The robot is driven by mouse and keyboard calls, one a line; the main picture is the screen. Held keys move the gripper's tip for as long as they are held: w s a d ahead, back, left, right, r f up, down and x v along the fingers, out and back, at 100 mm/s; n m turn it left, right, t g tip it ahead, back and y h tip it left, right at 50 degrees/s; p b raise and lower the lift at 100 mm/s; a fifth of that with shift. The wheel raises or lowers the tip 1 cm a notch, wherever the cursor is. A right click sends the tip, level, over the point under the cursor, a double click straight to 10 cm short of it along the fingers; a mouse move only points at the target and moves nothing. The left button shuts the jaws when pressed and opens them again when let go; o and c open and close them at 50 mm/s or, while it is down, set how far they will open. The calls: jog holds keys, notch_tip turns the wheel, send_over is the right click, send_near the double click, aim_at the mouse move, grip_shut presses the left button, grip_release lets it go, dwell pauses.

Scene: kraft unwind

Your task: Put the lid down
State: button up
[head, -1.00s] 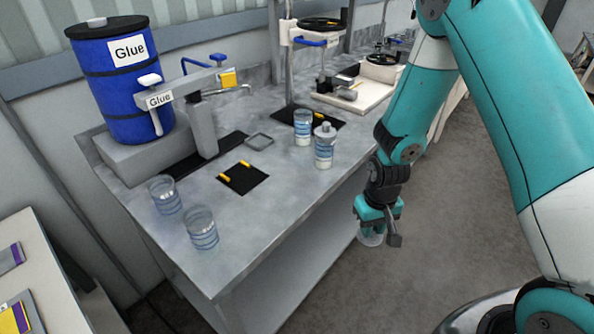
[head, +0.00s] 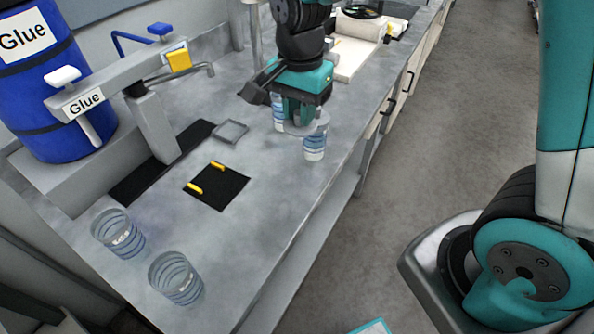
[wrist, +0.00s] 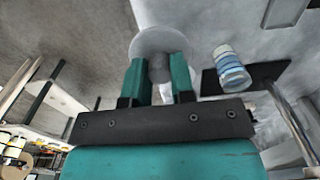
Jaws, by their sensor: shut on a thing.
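My gripper (head: 300,112) is shut on a translucent round lid (head: 293,128). The lid hangs just below the fingertips and shows as a pale disc between the fingers in the wrist view (wrist: 160,40). In the head view, the gripper and lid are over the bench, in front of and partly covering two blue-banded jars. One jar (head: 315,145) is near the bench's right edge, its top hidden. The other jar (head: 277,112) is mostly hidden behind the gripper. In the wrist view, one jar (wrist: 231,68) shows clear to the right of the fingers.
Two open clear jars (head: 118,233) (head: 176,278) stand at the bench's front left. A black mat (head: 217,186) with yellow pieces and a grey square frame (head: 230,132) lie mid-bench. The glue dispenser (head: 140,90) stands at the left. Bare bench (head: 255,215) lies right of the mat.

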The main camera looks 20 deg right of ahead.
aim_at(299, 184)
notch_tip(299, 184, down, 17)
jog(key=shift+f+p, duration=0.1)
jog(key=shift+p, duration=0.9)
jog(key=shift+f, duration=0.15)
jog(key=o, duration=0.9)
